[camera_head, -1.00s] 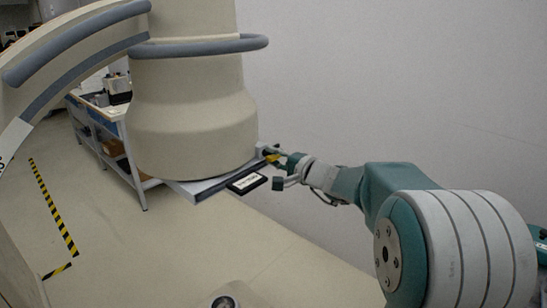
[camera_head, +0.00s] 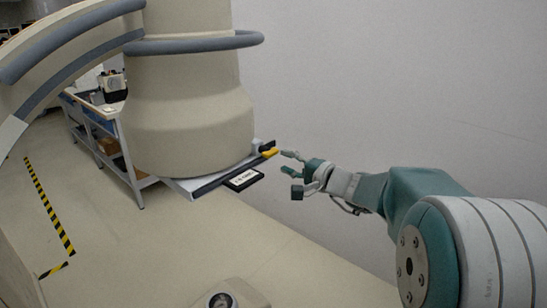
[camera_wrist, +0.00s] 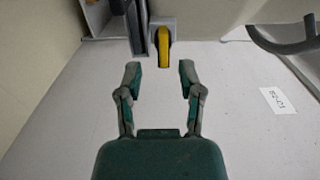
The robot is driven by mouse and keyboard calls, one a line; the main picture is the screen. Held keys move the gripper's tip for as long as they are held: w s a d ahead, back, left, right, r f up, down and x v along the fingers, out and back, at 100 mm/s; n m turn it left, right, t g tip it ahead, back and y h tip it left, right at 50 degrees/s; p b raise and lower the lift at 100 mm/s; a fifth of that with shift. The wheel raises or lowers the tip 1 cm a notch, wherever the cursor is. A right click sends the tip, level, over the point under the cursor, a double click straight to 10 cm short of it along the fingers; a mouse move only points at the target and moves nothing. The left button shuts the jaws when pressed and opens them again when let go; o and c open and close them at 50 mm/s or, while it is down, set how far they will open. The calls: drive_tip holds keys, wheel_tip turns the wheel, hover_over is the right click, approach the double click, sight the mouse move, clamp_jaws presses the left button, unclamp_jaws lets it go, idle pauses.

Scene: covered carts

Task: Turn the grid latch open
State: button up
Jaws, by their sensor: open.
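The grid latch shows as a yellow handle (camera_head: 269,153) on a grey block at the right end of the tray-like plate (camera_head: 187,187) under the large beige column. In the wrist view the yellow handle (camera_wrist: 164,46) points toward me, just beyond the fingertips and slightly right of the middle between them. My gripper (camera_head: 287,163) is open and empty, a short gap to the right of the handle. In the wrist view its two fingers (camera_wrist: 159,71) stand apart with only the pale surface between them.
A black-edged label plate (camera_head: 243,180) sticks out below the latch. The beige column (camera_head: 190,110) with a grey rail stands left of it. A plain wall (camera_head: 400,80) is behind. A shelf cart (camera_head: 105,140) stands at the far left, and floor in front is mostly clear.

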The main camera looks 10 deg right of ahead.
drive_tip(key=v, duration=0.6)
